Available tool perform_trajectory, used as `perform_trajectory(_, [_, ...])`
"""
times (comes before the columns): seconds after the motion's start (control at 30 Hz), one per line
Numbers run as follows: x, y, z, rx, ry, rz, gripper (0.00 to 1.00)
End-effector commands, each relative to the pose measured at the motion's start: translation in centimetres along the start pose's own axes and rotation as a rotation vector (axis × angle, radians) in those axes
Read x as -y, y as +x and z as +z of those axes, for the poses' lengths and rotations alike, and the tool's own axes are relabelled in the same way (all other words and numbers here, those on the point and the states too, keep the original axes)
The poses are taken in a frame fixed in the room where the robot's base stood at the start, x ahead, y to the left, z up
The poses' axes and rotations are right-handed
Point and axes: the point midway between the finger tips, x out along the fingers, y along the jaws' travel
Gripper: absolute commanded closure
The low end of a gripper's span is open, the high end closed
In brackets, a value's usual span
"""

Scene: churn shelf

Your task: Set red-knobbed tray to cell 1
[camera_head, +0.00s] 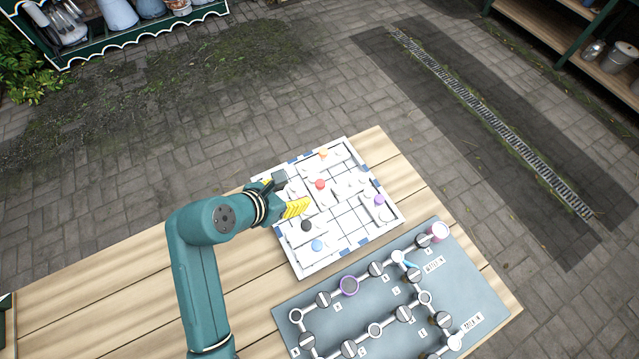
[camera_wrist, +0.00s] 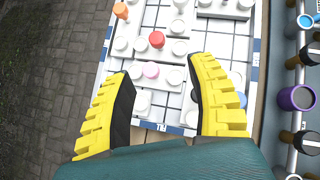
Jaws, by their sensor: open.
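The red-knobbed tray shows a round red knob (camera_head: 320,184) near the middle of the white gridded board (camera_head: 305,268). In the wrist view the red knob (camera_wrist: 156,40) lies beyond my fingertips, among white round pegs. I cannot make out the tray's full outline or which cell is cell 1. My gripper (camera_head: 290,195) hangs over the left part of the board. In the wrist view my gripper (camera_wrist: 160,72) is open, its yellow fingers spread apart and empty.
Other trays carry an orange knob (camera_head: 323,153), purple knob (camera_head: 379,199), black knob (camera_head: 306,226) and blue knob (camera_head: 317,245). A grey panel (camera_head: 345,325) with pipes and valves stands close to the board at lower right. Bare wooden tabletop (camera_head: 130,285) lies at left.

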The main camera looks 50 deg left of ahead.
Motion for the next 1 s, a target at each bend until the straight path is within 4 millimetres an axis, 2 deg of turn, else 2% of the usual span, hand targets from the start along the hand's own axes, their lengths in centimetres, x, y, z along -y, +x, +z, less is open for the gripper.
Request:
perform_trajectory(0.03, [-0.8,0.2,-0.8,0.0,-0.014,0.013,0.43])
perform_trajectory(0.17, [-1.1,0.9,-0.7,0.0,-0.016,0.018,0.43])
perform_trajectory(0.73, [-1.2,14.0,-0.7,-0.001,-0.013,0.018,0.43])
perform_trajectory(0.83, [-1.3,15.3,-0.7,0.0,-0.013,0.019,0.43])
perform_trajectory(1.0, [-1.3,16.2,-0.6,0.0,-0.013,0.021,0.43])
